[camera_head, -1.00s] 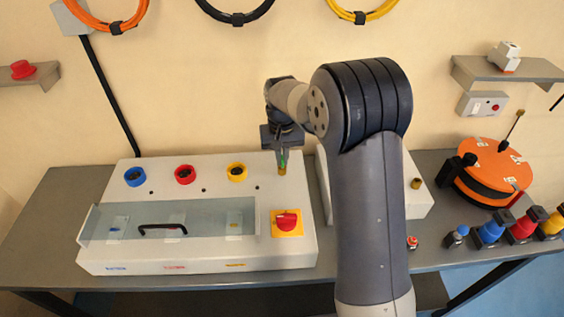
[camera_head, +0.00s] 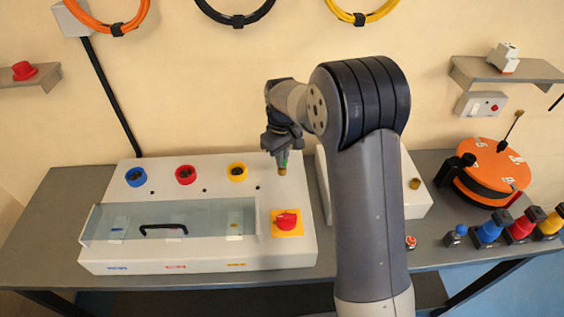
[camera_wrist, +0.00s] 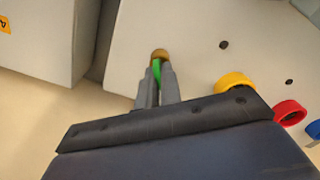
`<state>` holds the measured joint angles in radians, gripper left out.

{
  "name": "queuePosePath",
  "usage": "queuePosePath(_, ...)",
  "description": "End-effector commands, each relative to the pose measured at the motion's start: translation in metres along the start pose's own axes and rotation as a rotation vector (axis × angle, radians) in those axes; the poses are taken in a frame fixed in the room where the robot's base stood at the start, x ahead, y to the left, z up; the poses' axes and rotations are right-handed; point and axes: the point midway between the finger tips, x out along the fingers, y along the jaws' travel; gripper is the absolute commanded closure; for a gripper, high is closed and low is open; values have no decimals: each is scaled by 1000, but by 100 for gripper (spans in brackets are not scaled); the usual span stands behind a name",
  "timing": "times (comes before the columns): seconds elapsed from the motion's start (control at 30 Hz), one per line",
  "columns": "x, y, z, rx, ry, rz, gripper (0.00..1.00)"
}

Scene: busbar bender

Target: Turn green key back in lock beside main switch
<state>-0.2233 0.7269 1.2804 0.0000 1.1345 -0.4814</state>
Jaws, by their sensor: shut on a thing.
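The green key (camera_wrist: 157,68) stands in a brass lock (camera_wrist: 159,54) on the white panel of the machine. My gripper (camera_wrist: 157,85) is shut on the green key, with one finger on each side of it. In the head view my gripper (camera_head: 283,157) is above the brass lock (camera_head: 282,170), and only a sliver of green shows between the fingers. The red main switch (camera_head: 286,221) on its yellow plate sits below the lock on the same panel.
Blue (camera_head: 135,177), red (camera_head: 185,175) and yellow (camera_head: 237,172) round sockets line the panel left of the lock. A clear cover with a black handle (camera_head: 163,227) lies in front. A second white box (camera_head: 415,205) with another brass lock stands close on the right.

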Motion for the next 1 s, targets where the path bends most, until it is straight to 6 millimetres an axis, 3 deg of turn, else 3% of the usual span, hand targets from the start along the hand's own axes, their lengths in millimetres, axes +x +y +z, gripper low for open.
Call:
queuePosePath(0.3,-1,0,0,-287,2,1,100)
queuePosePath(0.7,-1,0,0,-332,2,1,100)
queuePosePath(1.0,-1,0,0,-657,2,2,100)
